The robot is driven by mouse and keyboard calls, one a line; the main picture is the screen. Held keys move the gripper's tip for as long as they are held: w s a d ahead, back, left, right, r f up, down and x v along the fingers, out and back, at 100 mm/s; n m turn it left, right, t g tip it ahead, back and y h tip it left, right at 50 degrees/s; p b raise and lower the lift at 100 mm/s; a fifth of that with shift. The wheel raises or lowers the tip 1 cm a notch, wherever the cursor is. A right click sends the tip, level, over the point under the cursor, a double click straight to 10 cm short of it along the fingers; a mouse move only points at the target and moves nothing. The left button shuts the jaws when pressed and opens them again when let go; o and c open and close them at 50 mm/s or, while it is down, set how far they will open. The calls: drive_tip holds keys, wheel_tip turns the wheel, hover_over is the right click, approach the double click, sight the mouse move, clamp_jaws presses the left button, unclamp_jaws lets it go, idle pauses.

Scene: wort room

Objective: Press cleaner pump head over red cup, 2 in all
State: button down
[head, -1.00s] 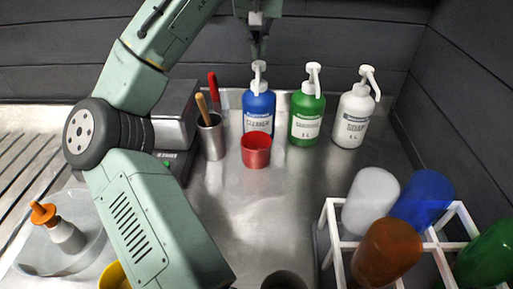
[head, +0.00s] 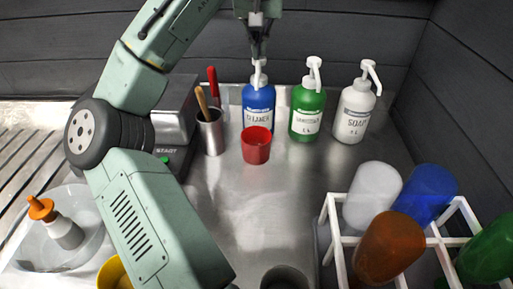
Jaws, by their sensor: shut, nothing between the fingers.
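The blue cleaner bottle (head: 259,103) stands upright at the back, with its white pump head (head: 258,76) on top. The red cup (head: 256,146) stands directly in front of the bottle, below the pump's spout. My gripper (head: 258,57) is shut and points down over the pump head. Its fingertips overlap the top of the pump in the head view and appear to touch it. Part of the pump head is hidden behind the fingertips.
A green bottle (head: 307,110) and a white soap bottle (head: 355,108) stand to the right. A metal holder (head: 211,133) with handled tools stands left of the cup. Bare steel lies between.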

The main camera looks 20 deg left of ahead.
drive_tip(key=shift+f+b, duration=0.5)
drive_tip(key=shift+f, duration=0.55)
drive_tip(key=shift+r, duration=0.1)
drive_tip(key=shift+r+p, duration=0.85)
drive_tip(key=shift+p, duration=0.15)
drive_tip(key=shift+r, duration=0.75)
wheel_tip(320, 180, up, 6)
